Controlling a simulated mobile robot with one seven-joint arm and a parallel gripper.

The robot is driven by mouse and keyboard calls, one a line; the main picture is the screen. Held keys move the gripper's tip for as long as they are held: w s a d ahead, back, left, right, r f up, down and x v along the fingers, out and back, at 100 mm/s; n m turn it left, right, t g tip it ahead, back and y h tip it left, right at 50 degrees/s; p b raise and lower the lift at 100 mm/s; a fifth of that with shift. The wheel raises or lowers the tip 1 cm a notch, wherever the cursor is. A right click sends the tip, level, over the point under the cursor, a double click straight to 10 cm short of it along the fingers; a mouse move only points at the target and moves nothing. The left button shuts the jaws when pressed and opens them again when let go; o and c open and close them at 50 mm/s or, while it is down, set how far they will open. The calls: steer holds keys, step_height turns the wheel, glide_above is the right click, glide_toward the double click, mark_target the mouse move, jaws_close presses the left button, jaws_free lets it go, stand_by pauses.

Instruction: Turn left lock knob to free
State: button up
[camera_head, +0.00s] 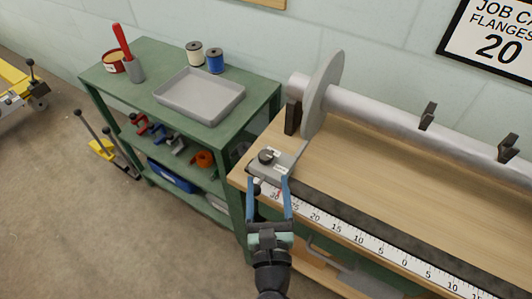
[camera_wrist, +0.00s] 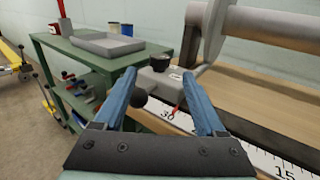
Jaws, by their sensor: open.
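The black lock knob (camera_head: 267,156) sits on top of a small grey metal block (camera_head: 284,166) at the left end of the ruler. It also shows in the wrist view (camera_wrist: 161,61), just beyond the fingertips. A round black ball (camera_head: 257,189) sticks out at the block's near side. My gripper (camera_head: 268,183) has two blue fingers spread wide, with nothing held between them. In the wrist view my gripper (camera_wrist: 159,78) frames the block (camera_wrist: 155,80), with the ball (camera_wrist: 139,98) by the left finger. Whether a finger touches the block I cannot tell. The knob's markings are too small to read.
A ruler (camera_head: 345,230) runs along the wooden bench's (camera_head: 390,190) front edge, with a red pointer near 30. A metal roller (camera_head: 390,115) with a round flange (camera_head: 321,95) lies behind the block. A green shelf (camera_head: 150,95) with a grey tray (camera_head: 200,97) stands left.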

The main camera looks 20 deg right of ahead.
mark_target(266, 163)
steer(key=x, duration=0.8)
steer(key=shift+w, duration=0.1)
jaws_close()
